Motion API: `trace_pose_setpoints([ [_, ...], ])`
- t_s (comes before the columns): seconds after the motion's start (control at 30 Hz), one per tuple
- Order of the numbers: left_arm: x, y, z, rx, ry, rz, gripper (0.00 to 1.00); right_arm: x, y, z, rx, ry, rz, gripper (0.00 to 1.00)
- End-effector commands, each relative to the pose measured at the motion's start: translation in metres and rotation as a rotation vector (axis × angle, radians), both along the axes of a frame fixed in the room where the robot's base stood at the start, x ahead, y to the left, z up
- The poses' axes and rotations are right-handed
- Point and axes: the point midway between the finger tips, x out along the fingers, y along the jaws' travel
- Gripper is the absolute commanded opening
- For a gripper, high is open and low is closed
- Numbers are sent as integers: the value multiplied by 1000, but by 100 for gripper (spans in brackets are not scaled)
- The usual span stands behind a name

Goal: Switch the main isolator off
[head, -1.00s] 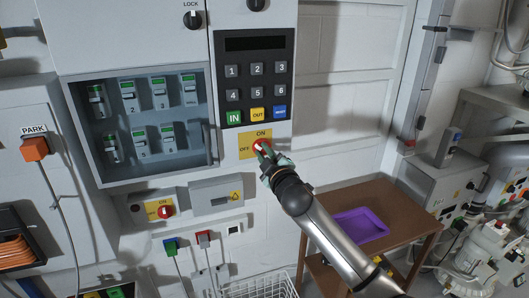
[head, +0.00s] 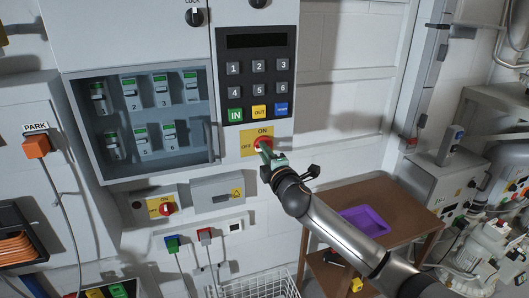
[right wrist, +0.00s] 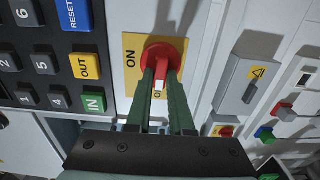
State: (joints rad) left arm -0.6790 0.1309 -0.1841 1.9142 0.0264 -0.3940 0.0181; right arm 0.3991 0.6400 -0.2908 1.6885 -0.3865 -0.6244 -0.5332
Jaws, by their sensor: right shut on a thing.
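The main isolator is a red rotary knob (head: 263,144) on a yellow plate (head: 247,147) marked ON at the top and OFF at the left, below the keypad. My right gripper (head: 266,150) is at the knob and partly covers it in the head view. In the right wrist view the green fingers (right wrist: 166,100) sit on both sides of the red handle (right wrist: 163,64), shut on it. The handle's white-marked end lies over the OFF label, which is partly hidden. My left gripper is not in view.
A smaller red switch (head: 166,209) on a yellow plate sits lower left. The keypad (head: 257,75) is just above the isolator, and a glass-fronted breaker box (head: 148,180) is to its left. A brown table (head: 390,196) with a purple tray (head: 346,219) stands at lower right.

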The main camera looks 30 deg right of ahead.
Motion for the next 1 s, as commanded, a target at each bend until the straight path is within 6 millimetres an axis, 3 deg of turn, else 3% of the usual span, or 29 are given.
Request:
trace_pose_setpoints([
  [0.5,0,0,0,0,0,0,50,0,0,-1,-23,8,0,0],
  [0.53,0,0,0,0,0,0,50,0,0,-1,-23,8,0,21],
  [0.77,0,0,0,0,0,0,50,0,0,-1,-21,6,0,47],
  [1.0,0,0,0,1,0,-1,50,0,0,-1,-20,5,0,50],
])
